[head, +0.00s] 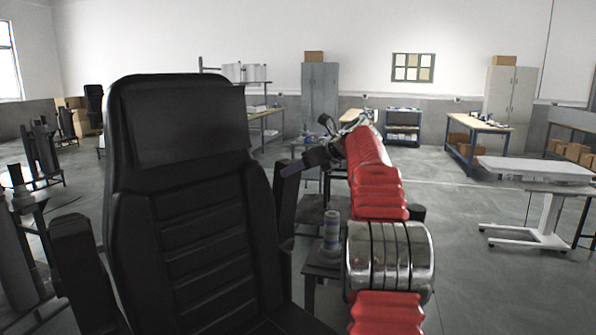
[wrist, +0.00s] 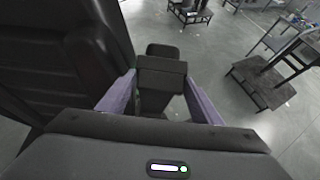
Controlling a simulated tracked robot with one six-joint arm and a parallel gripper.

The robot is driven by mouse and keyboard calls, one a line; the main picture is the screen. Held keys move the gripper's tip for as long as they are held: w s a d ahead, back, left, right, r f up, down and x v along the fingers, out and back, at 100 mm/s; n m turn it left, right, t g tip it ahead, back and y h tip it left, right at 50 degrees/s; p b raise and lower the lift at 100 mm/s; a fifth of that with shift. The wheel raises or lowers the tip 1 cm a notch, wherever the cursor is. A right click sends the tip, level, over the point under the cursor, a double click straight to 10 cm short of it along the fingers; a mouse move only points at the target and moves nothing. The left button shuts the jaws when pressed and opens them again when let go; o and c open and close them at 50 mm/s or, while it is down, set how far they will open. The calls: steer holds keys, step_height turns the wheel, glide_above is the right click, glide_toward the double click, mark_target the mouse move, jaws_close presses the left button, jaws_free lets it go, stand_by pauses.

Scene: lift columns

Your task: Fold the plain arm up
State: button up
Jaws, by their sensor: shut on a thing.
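A black high-backed chair (head: 190,200) fills the left middle of the head view. One armrest (head: 284,205) shows as a dark upright slab at the right edge of its back; the other armrest (head: 78,250) is at the left. No controls show on either. My gripper (head: 289,168) reaches the top of the right-hand armrest from the right, at the end of my red arm. In the wrist view, the purple fingers of my gripper (wrist: 160,100) are on both sides of the black armrest (wrist: 161,72), and the chair back (wrist: 60,60) is at the left. The armrest's lower part is hidden.
A small dark stand (head: 322,262) with a stack of rolls (head: 331,230) is right of the chair, near my arm. A white wheeled table (head: 535,170) stands at the right. Dark stands (head: 40,150) are at the left. Grey floor between is open.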

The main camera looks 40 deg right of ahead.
steer(key=o, duration=1.1)
steer(key=shift+a+r, duration=0.1)
steer(key=shift+r, duration=0.3)
steer(key=shift+o, duration=0.7)
steer(key=shift+s, duration=0.15)
steer(key=shift+o, duration=0.2)
steer(key=shift+f, duration=0.2)
steer(key=shift+s, duration=0.1)
steer(key=v, duration=1.3)
steer(key=shift+s, duration=0.3)
steer(key=shift+r+n, duration=0.1)
steer(key=shift+n, duration=0.2)
